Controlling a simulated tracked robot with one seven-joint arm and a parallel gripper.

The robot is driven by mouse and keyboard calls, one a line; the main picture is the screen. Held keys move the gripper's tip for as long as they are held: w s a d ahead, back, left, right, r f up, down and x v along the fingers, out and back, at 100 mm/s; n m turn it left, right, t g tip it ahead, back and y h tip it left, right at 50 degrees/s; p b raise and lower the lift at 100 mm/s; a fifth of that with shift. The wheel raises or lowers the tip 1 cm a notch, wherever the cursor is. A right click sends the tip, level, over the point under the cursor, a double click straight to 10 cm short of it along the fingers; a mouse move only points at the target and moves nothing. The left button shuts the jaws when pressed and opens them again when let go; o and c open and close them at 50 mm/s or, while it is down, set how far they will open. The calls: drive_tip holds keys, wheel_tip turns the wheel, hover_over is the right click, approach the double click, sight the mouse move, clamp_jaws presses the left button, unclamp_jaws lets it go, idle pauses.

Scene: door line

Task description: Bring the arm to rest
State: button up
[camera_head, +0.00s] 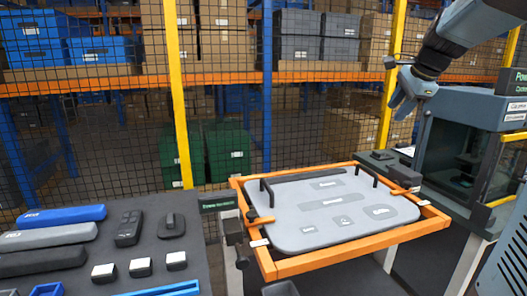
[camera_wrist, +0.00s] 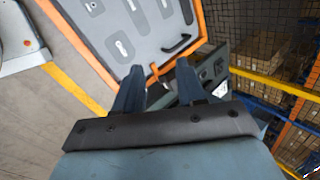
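My gripper (camera_head: 401,107) hangs in the air at the upper right of the head view, its fingers pointing down. It is above the back right corner of the orange frame (camera_head: 348,254) and holds nothing that I can see. In the wrist view my gripper (camera_wrist: 160,80) shows two dark fingers spread apart with a gap between them. Beyond the fingertips lies the grey panel (camera_wrist: 122,20) in its orange frame (camera_wrist: 91,62). My forearm comes in from the top right of the head view.
A dark table (camera_head: 90,195) with blue, grey and black parts stands at the left. The grey panel (camera_head: 300,236) lies in the orange frame. A glass-fronted cabinet (camera_head: 460,150) stands close at the right. Mesh fencing with yellow posts (camera_head: 180,100) and shelves close the back.

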drive_tip(key=s+a+f+n, duration=0.4)
drive_tip(key=s+n, duration=0.1)
drive_tip(key=s, duration=0.3)
drive_tip(key=s+a+f+n+h, duration=0.1)
drive_tip(key=s+a+f+n, duration=0.3)
drive_tip(key=s, duration=0.5)
drive_tip(key=s+a+f+n, duration=0.4)
drive_tip(key=s+f+n, duration=0.1)
drive_tip(key=s+n, duration=0.3)
drive_tip(key=shift+s+a+g, duration=0.25)
drive_tip(key=shift+s+g, duration=0.15)
drive_tip(key=shift+s, duration=0.05)
